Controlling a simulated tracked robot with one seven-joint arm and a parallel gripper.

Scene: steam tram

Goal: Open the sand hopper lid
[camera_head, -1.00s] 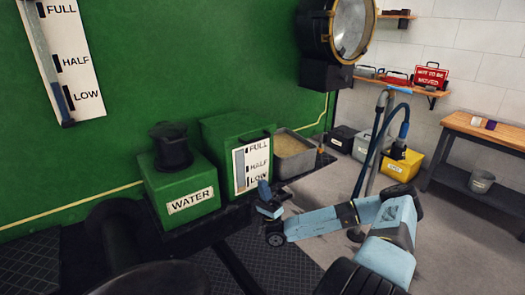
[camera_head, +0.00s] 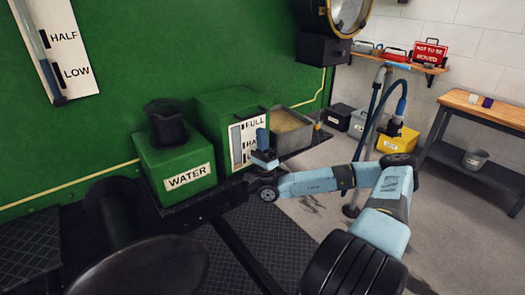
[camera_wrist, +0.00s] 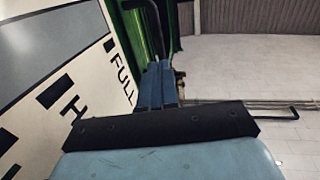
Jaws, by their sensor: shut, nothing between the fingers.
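The green hopper box (camera_head: 215,112) stands beside the green WATER box, with a white FULL/HALF/LOW gauge plate (camera_head: 236,128) on its front. Its lid appears to be its closed flat green top (camera_head: 228,97). In the wrist view a dark bent handle (camera_wrist: 146,14) shows at the upper left, just beyond my fingertips; the gauge plate (camera_wrist: 45,45) fills the left side. My gripper (camera_head: 262,138) is shut and empty, fingers pointing up, in front of the gauge's right edge. It also shows in the wrist view (camera_wrist: 158,68). I cannot tell if the fingertips touch the handle.
The WATER box (camera_head: 178,170) with a black cap stands left of the hopper. An open grey tray of sand (camera_head: 306,133) sits to its right. A stand with blue hoses (camera_head: 368,145) rises behind my arm.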

